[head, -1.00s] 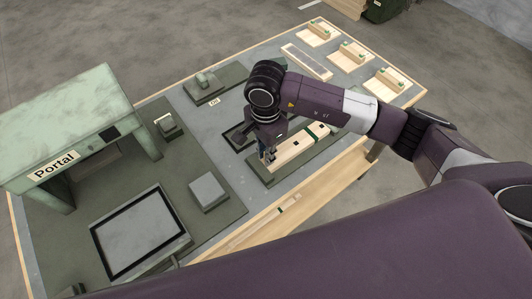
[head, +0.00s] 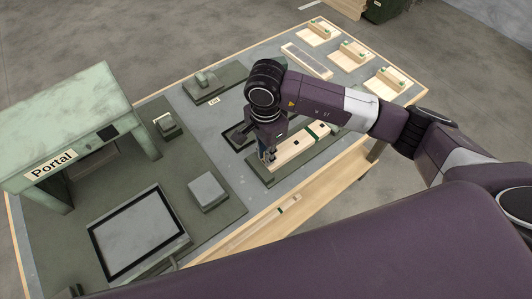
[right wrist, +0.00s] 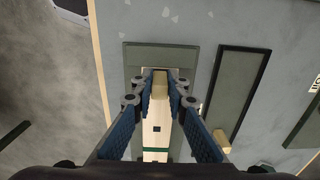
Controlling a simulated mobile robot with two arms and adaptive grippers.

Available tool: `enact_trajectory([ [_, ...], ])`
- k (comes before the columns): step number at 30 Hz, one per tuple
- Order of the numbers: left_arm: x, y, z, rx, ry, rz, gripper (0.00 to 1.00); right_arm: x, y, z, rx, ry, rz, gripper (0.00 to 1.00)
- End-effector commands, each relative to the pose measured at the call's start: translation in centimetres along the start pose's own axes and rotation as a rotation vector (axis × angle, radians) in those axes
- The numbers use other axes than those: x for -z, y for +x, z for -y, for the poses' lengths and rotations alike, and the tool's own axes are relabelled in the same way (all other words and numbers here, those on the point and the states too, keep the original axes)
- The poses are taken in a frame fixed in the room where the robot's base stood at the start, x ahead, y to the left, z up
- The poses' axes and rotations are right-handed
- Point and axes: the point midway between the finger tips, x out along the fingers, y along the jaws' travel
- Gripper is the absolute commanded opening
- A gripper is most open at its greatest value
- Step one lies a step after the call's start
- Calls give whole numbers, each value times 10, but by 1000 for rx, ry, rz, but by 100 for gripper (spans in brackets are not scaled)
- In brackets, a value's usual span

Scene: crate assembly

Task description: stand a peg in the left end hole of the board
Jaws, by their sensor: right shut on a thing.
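A pale wooden board (head: 290,151) with a green band and dark square holes lies in a grey-green holder (head: 262,179) on the table. My right gripper (head: 268,160) points down over the board's left end. In the right wrist view its blue-padded fingers (right wrist: 160,98) are shut on a light wooden peg (right wrist: 160,82) at that end of the board (right wrist: 153,139). The fingers and peg hide the left end hole, so I cannot tell how deep the peg sits. My left gripper is out of view.
A dark-framed tray (right wrist: 239,88) lies beside the holder, with a small wooden piece (right wrist: 227,117) in it. A green portal (head: 75,120), a grey block (head: 208,190) and a framed panel (head: 138,233) stand to the left. Several wooden pieces sit at the far right.

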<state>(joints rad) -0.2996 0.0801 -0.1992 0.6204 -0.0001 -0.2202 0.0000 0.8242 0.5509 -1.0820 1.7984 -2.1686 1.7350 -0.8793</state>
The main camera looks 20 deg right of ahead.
Motion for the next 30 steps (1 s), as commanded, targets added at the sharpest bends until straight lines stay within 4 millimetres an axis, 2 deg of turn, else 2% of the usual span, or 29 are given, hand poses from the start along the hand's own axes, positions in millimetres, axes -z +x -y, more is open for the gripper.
enact_trajectory([
  [6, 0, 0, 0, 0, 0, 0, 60, 0, 0, 0, -1, 0, 0, 4],
  [7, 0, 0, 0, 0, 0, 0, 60, 0, 0, 0, -1, 0, 0, 16],
  [12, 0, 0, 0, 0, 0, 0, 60, 0, 0, 0, -1, 0, 0, 34],
  [22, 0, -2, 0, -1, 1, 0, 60, 0, -2, 0, 0, 0, 0, 34],
  [30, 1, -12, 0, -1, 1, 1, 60, 0, -21, 0, 0, -1, 0, 34],
])
